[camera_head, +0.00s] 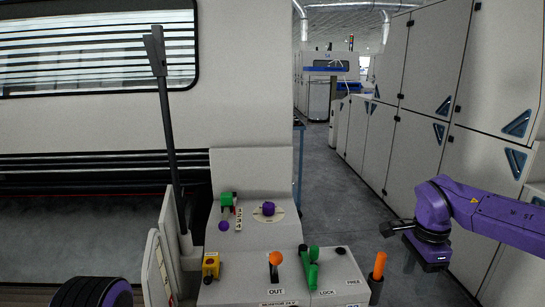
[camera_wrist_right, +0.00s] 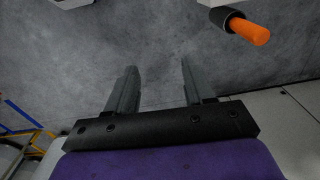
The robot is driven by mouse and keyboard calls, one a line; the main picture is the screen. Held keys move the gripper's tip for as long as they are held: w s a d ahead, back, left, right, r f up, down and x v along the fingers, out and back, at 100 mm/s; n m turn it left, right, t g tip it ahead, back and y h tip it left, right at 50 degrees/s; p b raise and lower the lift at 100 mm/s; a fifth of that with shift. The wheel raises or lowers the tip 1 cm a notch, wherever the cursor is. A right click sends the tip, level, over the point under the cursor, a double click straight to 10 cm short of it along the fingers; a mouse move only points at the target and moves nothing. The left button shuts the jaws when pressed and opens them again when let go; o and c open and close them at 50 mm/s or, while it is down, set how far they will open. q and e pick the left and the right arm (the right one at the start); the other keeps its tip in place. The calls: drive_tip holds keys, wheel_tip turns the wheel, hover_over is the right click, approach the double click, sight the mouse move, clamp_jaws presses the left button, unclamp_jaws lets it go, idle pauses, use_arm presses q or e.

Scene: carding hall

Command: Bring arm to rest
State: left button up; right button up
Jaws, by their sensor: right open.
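My right arm (camera_head: 495,215) is purple and reaches in from the right edge in the head view. Its gripper (camera_head: 388,229) is to the right of the control console, above the grey floor, and apart from the orange handle (camera_head: 379,265). In the right wrist view my right gripper (camera_wrist_right: 157,72) has its two dark fingers spread, with nothing between them but floor behind. The orange handle (camera_wrist_right: 249,31) also shows there, beyond the fingers at the upper right. A purple and black part of mine shows at the lower left of the head view; my left gripper is not in view.
The console (camera_head: 245,245) carries an orange-topped lever (camera_head: 275,260), a green lever (camera_head: 311,270), a purple knob (camera_head: 268,209) and a yellow box (camera_head: 210,266). A dark post (camera_head: 167,120) stands left. Grey cabinets (camera_head: 410,140) line the right; the aisle floor (camera_head: 335,185) is clear.

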drive_tip(key=w+d+f+m+t+h, duration=0.3)
drive_tip(key=f+m+h, duration=0.1)
drive_tip(key=f+h, duration=0.15)
drive_tip(key=s+a+f+n+t, duration=0.2)
drive_tip(key=s+f+n, duration=0.1)
drive_tip(key=f, duration=0.5)
drive_tip(key=s+a+f+n+t, duration=0.2)
drive_tip(key=s+f+n, duration=0.1)
drive_tip(key=f, duration=0.5)
drive_tip(key=s+f+n+g+y, duration=0.1)
drive_tip(key=s+f+n, duration=0.3)
drive_tip(key=s, duration=0.8)
drive_tip(key=s+f+n+g+y, duration=0.1)
drive_tip(key=s+f+n, duration=0.3)
drive_tip(key=s+f, duration=0.5)
drive_tip(key=s+g, duration=0.1)
drive_tip(key=s, duration=0.3)
drive_tip(key=shift+s+a+f+n+g, duration=0.15)
drive_tip(key=shift+a+n+g, duration=0.05)
drive_tip(key=shift+n+g, duration=0.1)
